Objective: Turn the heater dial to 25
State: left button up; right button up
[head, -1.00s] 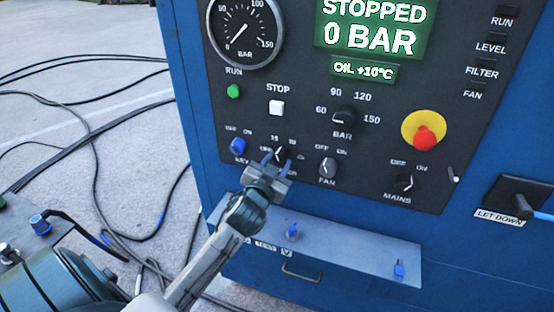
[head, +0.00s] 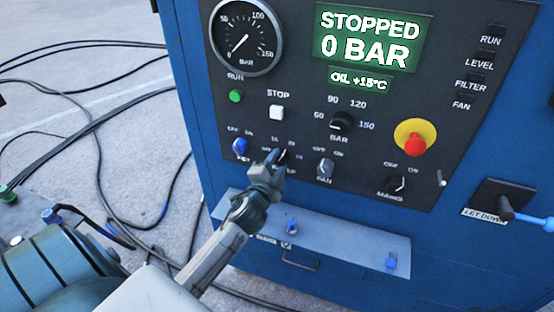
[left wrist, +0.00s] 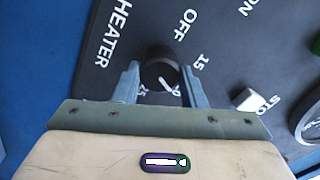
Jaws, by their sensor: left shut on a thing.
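The heater dial (left wrist: 160,72) is a round black knob with a white pointer line. In the left wrist view the line points toward the 20 mark; the 25 mark (left wrist: 142,90) is beside it on the left, and 15 and OFF lie farther round. My left gripper (left wrist: 160,84) has one finger on each side of the knob and is shut on it. In the head view my left gripper (head: 273,158) covers most of the dial (head: 284,153) and its labels. My right gripper is not in view.
Close by are the blue key knob (head: 239,146), the fan knob (head: 325,168) and the white stop button (head: 276,112). A red emergency button (head: 415,144) is farther right. A ledge (head: 330,240) juts out below. The display (head: 370,38) reads STOPPED, 0 BAR.

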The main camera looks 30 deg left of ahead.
pick_arm(q)
jog(key=shift+m, duration=0.3)
dwell(0.4)
jog(key=o, duration=1)
jog(key=shift+s+d+f, duration=0.1)
jog(key=shift+s, duration=0.15)
jog(key=b+v, duration=0.3)
jog(key=v, duration=0.7)
jog(key=shift+d, duration=0.1)
